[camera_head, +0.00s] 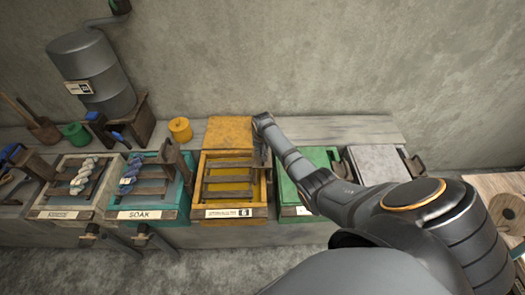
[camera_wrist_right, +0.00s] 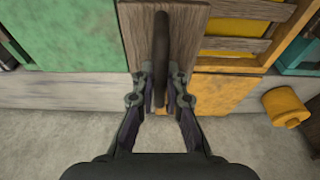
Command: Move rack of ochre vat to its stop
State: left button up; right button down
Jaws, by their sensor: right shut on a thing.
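The ochre vat (camera_head: 263,190) stands in the middle of the row of vats. Its slatted wooden rack (camera_head: 229,180) lies across its opening, with ochre showing between the slats. In the wrist view, the rack's wooden end board (camera_wrist_right: 188,35) stands upright with a dark bar handle (camera_wrist_right: 161,45) on it. My right gripper (camera_head: 262,153) is at the right side of the vat. In the wrist view, my right gripper (camera_wrist_right: 160,92) is shut on the handle's near end. The rack's slats also show in the wrist view (camera_wrist_right: 235,44). My left gripper is not in view.
An ochre lid (camera_head: 229,131) lies behind the vat. The teal SOAK vat (camera_head: 185,200) is to its left, the green vat (camera_head: 291,203) to its right, partly under my arm. A grey-topped vat (camera_head: 376,162) stands further right. A yellow pot (camera_head: 180,129) stands behind.

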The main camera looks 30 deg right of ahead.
notch_tip(320, 180, up, 4)
jog(key=shift+w+f+p, duration=0.1)
jog(key=shift+f+p, duration=0.05)
jog(key=shift+p, duration=1.1)
jog(key=shift+v, duration=0.85)
jog(key=shift+c, duration=0.6)
grip_release()
jog(key=shift+w+d, duration=0.1)
jog(key=w+v, duration=0.1)
jog(key=v, duration=0.5)
jog(key=shift+d+r, duration=0.35)
jog(key=shift+r, duration=0.25)
jog(key=shift+w, duration=0.1)
